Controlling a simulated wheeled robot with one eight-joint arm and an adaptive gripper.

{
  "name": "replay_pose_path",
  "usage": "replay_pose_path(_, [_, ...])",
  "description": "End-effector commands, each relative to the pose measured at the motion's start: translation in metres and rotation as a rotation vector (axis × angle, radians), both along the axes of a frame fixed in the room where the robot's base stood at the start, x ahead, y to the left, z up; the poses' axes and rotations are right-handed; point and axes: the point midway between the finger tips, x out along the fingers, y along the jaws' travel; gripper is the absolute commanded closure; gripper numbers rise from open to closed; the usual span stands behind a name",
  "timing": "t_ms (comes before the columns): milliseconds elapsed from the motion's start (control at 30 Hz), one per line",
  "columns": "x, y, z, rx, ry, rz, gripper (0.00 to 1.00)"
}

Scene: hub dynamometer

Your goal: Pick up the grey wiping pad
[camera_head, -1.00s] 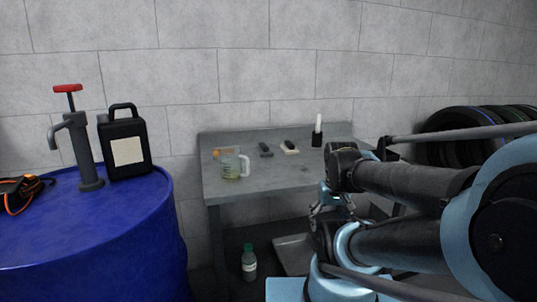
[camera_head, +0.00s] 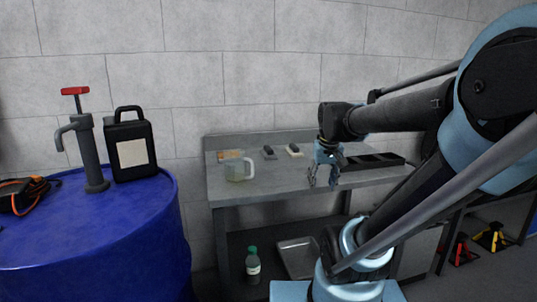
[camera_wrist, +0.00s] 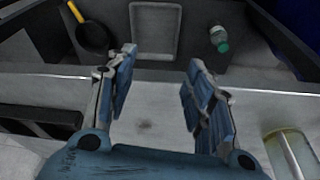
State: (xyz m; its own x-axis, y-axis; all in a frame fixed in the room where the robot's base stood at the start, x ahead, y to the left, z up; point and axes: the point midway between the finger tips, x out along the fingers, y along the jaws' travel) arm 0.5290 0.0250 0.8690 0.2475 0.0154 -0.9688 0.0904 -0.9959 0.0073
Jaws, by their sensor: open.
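The grey wiping pad appears to be the small dark grey block (camera_head: 268,153) lying on the workbench, towards its back edge. Beside it on the right lies a cream block with a dark top (camera_head: 294,150). My gripper (camera_head: 323,181) is above the bench's front part, to the right of and nearer than both blocks, pointing down. In the wrist view my open gripper (camera_wrist: 158,100) has its fingers spread with nothing between them. Neither block can be made out in the wrist view.
A clear jug (camera_head: 238,170) stands on the bench's left; it also shows in the wrist view (camera_wrist: 291,155). A black tray (camera_head: 385,160) lies at the right. A bottle (camera_head: 253,265) and grey tray (camera_head: 298,258) sit below. A blue drum (camera_head: 90,245) stands left.

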Motion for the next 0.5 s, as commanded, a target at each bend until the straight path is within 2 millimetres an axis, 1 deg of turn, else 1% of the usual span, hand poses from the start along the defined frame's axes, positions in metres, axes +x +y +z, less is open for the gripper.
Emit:
replay_pose_path(33, [0.016, 0.006, 0.014, 0.001, -0.007, 0.011, 0.52])
replay_pose_path(200, [0.067, 0.026, 0.054, 0.004, -0.031, 0.045, 0.52])
replay_pose_path(367, [0.116, 0.048, 0.087, 0.007, -0.054, 0.075, 0.52])
replay_pose_path(500, [0.159, 0.072, 0.112, 0.013, -0.074, 0.102, 0.52])
